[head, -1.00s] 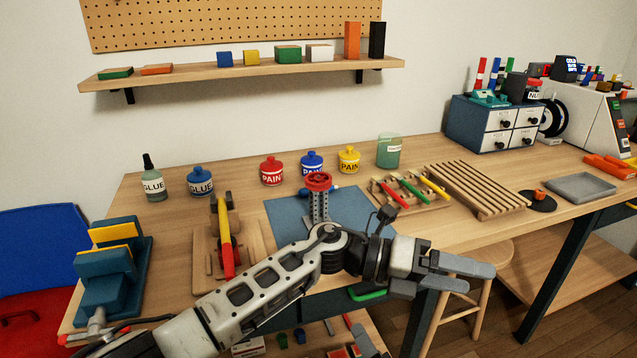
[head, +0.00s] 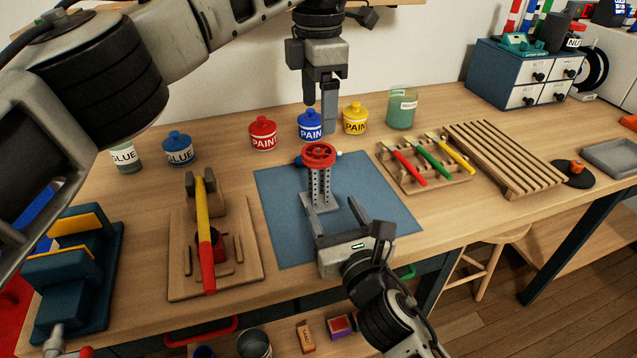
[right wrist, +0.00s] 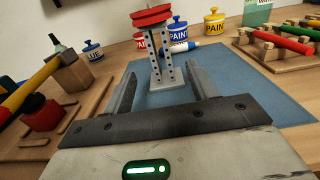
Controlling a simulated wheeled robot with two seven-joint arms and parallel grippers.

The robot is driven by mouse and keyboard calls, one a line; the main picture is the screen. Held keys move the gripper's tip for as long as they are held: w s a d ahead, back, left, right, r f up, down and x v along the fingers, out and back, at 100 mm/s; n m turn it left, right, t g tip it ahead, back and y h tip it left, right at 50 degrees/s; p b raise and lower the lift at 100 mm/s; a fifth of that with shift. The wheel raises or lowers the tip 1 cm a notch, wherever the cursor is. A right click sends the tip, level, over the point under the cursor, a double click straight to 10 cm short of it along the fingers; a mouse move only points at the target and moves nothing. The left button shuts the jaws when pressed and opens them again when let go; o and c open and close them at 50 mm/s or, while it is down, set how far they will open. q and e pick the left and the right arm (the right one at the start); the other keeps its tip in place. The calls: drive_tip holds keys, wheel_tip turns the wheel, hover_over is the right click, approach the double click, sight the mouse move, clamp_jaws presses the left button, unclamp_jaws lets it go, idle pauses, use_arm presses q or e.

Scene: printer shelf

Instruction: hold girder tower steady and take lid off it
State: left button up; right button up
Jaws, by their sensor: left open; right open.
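The girder tower (head: 319,186) is a grey perforated column standing upright on a blue mat (head: 376,205). Its lid (head: 319,155) is a red wheel-like disc on top. In the right wrist view the tower (right wrist: 160,62) stands ahead, beyond my fingertips, with the red lid (right wrist: 152,15) above. My right gripper (head: 332,214) is open and low in front of the tower, its fingers pointing at it, not around it. My left gripper (head: 328,112) points down, above and behind the lid in the picture, apart from it. It holds nothing that I can see.
A blue-and-white marker (head: 338,155) lies behind the tower. Red (head: 263,134), blue (head: 310,126) and yellow (head: 355,119) paint pots stand at the back. A hammer on a wooden stand (head: 204,235) is left; a brush rack (head: 428,165) is right. The mat around the tower is mostly clear.

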sight(317, 156)
drive_tip(key=x, duration=1.1)
clamp_jaws()
use_arm(q)
wheel_tip(317, 156, up, 4)
drive_tip(key=s+n, duration=0.1)
drive_tip(key=n, duration=1)
use_arm(e)
drive_tip(key=shift+f, duration=0.1)
use_arm(q)
drive_tip(key=shift+n, duration=0.5)
wheel_tip(317, 156, down, 12)
drive_tip(key=shift+s+a+r, duration=0.1)
drive_tip(key=shift+a, duration=0.05)
